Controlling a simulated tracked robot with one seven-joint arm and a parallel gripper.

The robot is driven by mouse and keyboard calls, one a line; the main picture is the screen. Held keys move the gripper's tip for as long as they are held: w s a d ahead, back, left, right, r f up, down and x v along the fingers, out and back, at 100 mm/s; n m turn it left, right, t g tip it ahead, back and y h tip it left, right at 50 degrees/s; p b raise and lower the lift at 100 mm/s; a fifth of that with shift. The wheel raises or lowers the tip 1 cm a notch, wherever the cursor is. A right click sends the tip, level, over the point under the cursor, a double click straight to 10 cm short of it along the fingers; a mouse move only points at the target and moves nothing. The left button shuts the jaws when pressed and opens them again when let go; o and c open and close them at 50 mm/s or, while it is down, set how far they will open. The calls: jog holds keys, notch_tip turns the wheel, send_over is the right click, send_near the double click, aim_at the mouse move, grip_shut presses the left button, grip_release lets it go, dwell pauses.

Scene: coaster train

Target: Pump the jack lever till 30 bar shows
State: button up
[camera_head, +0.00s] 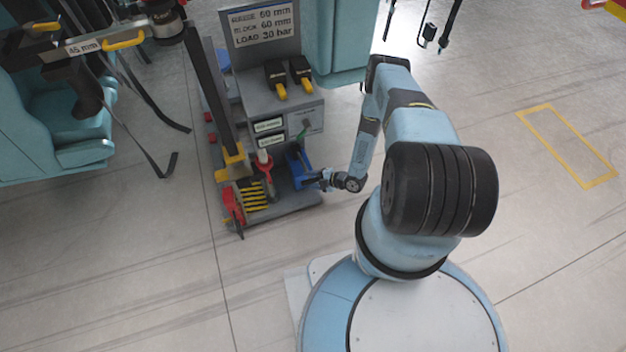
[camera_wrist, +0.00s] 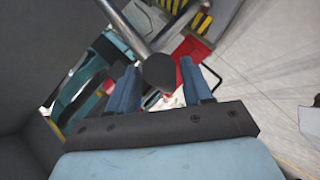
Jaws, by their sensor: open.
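In the wrist view a metal lever rod (camera_wrist: 128,28) ends in a dark round grip (camera_wrist: 159,72). My gripper (camera_wrist: 158,78) is open, with one blue finger on each side of that grip; I cannot tell whether either touches it. In the head view my gripper (camera_head: 318,181) is low at the right side of the grey stand, beside a blue part (camera_head: 299,168). The lever is hard to make out there. A red jack-like part (camera_head: 265,166) stands left of the blue part. No pressure reading is legible.
The grey stand carries a sign (camera_head: 262,25) reading "LOAD 30 bar" and black-and-yellow pieces (camera_head: 276,78). A dark post (camera_head: 210,90) and yellow slats (camera_head: 253,196) are on its left. Teal seats (camera_head: 65,120) stand at left.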

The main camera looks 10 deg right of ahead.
jog(key=v, duration=1.3)
jog(key=shift+d, duration=0.2)
